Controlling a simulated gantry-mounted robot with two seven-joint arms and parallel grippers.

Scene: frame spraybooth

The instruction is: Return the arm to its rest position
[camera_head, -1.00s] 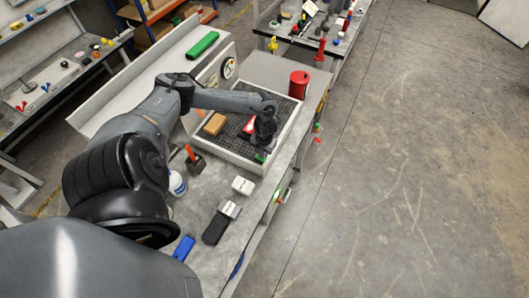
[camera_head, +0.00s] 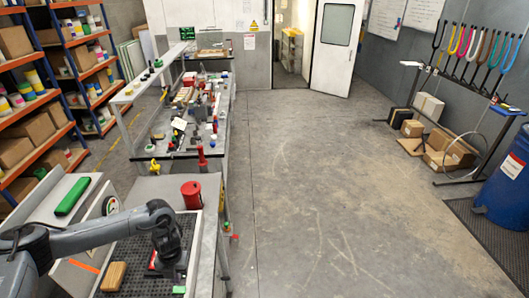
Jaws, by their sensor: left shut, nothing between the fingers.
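My left arm comes in from the lower left and reaches across the workbench. My left gripper (camera_head: 175,275) is dark and points down over the dark mesh tray (camera_head: 132,248). It is shut and empty. A red and white object (camera_head: 153,264) lies beside it on the left, partly hidden by the gripper. A small green piece (camera_head: 178,289) shows just below the fingertips; I cannot tell whether they touch it. My right gripper is not in view.
A tan block (camera_head: 114,276) lies in the tray. A red can (camera_head: 191,195) stands behind it, and a green object (camera_head: 72,196) lies on a ledge to the left. A cluttered bench (camera_head: 178,155) stands beyond. The floor (camera_head: 320,200) to the right is clear.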

